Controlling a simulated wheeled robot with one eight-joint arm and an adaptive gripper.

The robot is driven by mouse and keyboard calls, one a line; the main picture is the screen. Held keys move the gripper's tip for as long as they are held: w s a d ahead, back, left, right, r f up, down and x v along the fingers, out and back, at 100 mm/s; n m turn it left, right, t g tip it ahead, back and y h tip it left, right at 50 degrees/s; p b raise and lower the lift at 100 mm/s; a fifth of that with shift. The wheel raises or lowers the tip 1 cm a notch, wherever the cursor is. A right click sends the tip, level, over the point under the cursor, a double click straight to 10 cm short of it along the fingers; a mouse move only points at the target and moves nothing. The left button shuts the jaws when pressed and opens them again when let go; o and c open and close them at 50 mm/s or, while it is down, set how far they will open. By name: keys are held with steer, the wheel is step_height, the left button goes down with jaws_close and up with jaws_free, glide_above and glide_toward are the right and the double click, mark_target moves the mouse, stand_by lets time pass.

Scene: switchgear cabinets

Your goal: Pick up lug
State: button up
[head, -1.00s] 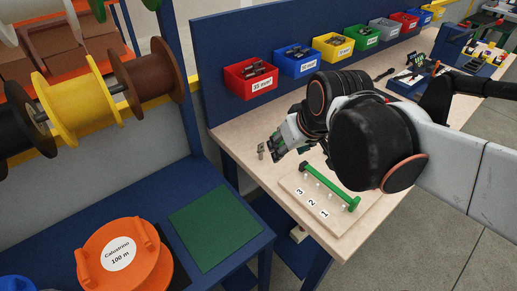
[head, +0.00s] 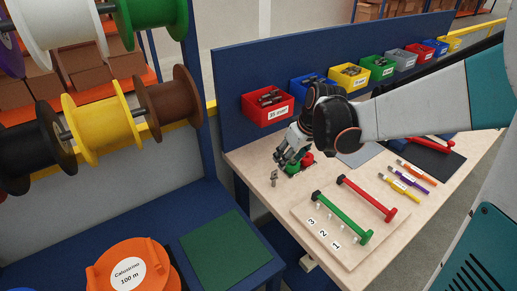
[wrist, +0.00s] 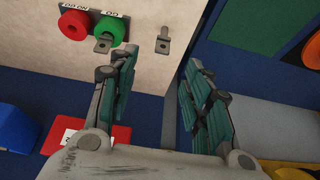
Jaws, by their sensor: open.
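A small grey metal lug (head: 274,177) stands on the workbench near its left edge in the head view. In the wrist view a lug (wrist: 163,40) lies ahead of the gap between my fingers, apart from them. A second grey metal piece (wrist: 104,43) is beside the green ring of the GO/NO GO gauge, close to the left finger's tip. My gripper (wrist: 160,60) is open with nothing between its fingers. In the head view my gripper (head: 286,158) points down over the bench, just up and right of the lug, and partly covers the gauge.
A board (head: 330,235) with green and red bars and numbered pegs lies to the right. Colored bins, including a red one (head: 267,105), line the back. The bench's left edge is close.

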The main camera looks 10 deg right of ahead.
mark_target(275, 173)
steer(key=b+x, duration=0.2)
steer(key=x, duration=0.6)
steer(key=shift+w+f+b, duration=0.15)
steer(key=shift+f+b, duration=0.2)
steer(key=shift+a+b+x, duration=0.15)
steer(key=shift+b+x, duration=0.45)
steer(key=shift+x, duration=0.75)
steer(key=shift+a+b+x, duration=0.2)
steer(key=shift+b+x, duration=0.35)
steer(key=shift+x, duration=0.75)
steer(key=shift+r, duration=0.15)
steer(key=shift+c, duration=0.6)
jaws_close()
